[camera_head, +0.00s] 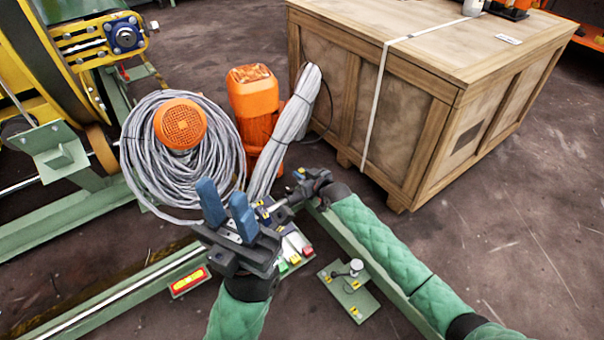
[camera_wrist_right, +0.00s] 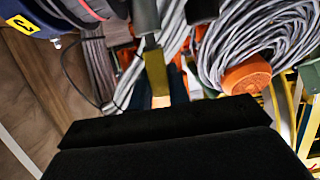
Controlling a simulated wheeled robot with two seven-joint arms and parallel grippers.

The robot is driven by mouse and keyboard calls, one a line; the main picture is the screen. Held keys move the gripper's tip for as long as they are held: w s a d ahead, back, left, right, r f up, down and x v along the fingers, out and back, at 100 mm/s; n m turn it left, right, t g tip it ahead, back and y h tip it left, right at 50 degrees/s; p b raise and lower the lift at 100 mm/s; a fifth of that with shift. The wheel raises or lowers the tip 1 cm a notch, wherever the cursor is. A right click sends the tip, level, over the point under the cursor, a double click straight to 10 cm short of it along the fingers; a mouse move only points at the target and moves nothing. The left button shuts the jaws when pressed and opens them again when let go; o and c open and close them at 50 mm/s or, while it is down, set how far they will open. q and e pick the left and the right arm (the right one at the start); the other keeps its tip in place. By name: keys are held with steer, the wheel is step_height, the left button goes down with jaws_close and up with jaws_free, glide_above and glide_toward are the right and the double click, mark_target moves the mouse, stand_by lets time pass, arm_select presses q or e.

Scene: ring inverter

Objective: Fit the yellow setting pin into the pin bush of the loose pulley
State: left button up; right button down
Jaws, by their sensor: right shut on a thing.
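My left gripper (camera_head: 227,208) has two blue fingers pointing up with a gap between them, and nothing shows in it. My right gripper (camera_head: 272,207) is beyond it to the right, low over a cluttered spot, with its tips partly hidden. In the right wrist view a yellow piece (camera_wrist_right: 156,74) shows by the dark finger of the right gripper; it looks like the setting pin, and the gripper is shut on it. The dark gripper body hides the lower part of that view. I cannot make out the loose pulley or its pin bush for certain.
Grey cable coils (camera_head: 215,150) and an orange motor (camera_head: 255,115) stand behind the grippers. A wooden crate (camera_head: 420,110) is at the back right. A green plate with a white-topped post (camera_head: 352,268) lies at front right. Green beams cross the floor; the right floor is clear.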

steer(key=shift+f, duration=0.5)
steer(key=c, duration=1.3)
jaws_free()
steer(key=shift+o, duration=0.2)
steer(key=shift+s, duration=0.1)
steer(key=p+v, duration=0.2)
steer(key=v, duration=0.5)
steer(key=shift+s+d, duration=0.2)
steer(key=shift+r, duration=0.15)
steer(key=shift+r, duration=0.1)
